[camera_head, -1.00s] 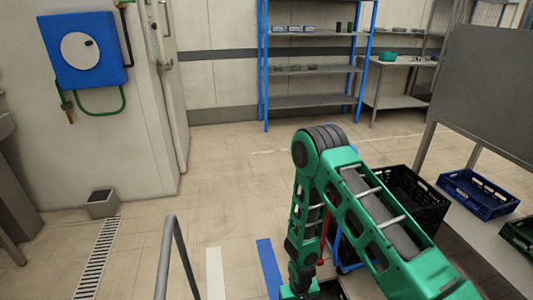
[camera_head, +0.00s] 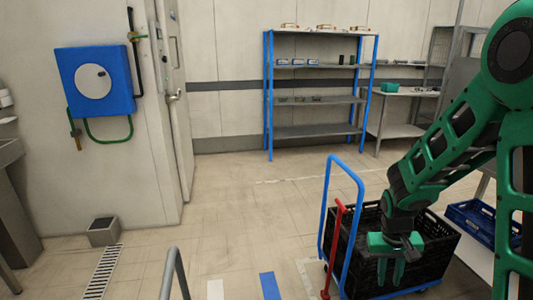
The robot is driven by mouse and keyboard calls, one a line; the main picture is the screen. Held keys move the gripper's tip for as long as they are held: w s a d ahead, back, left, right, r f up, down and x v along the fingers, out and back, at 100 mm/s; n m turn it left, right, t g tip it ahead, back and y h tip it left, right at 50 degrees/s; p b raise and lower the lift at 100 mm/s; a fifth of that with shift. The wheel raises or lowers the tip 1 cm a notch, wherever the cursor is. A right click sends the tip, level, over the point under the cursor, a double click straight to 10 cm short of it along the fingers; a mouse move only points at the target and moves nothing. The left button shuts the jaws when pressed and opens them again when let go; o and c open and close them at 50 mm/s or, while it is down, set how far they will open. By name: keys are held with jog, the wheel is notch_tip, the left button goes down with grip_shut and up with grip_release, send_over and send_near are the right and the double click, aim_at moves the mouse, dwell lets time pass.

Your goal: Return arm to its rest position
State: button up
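My gripper (camera_head: 390,272) hangs pointing down at the lower right, in front of the black crate (camera_head: 436,255) in the picture. Its two green fingers show apart, with nothing seen between them. My green arm is folded, with its elbow high at the right edge and its forearm running down to the left. The picture does not show clearly whether the gripper is over the crate or inside its rim.
The black crate sits on a trolley with a blue handle (camera_head: 325,210) and a red bar (camera_head: 334,235). A blue crate (camera_head: 473,222) is at the right. A blue shelf rack (camera_head: 318,131) stands at the back.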

jog(key=s+d+r+m+y, duration=0.1)
jog(key=s+d+r+m, duration=0.1)
jog(key=s+r, duration=0.6)
jog(key=s+d+r+m, duration=0.2)
jog(key=s+d+r, duration=0.2)
jog(key=s+r, duration=0.4)
jog(key=shift+s+d+r+y, duration=0.3)
jog(key=shift+s+y, duration=0.1)
jog(key=shift+s, duration=3.4)
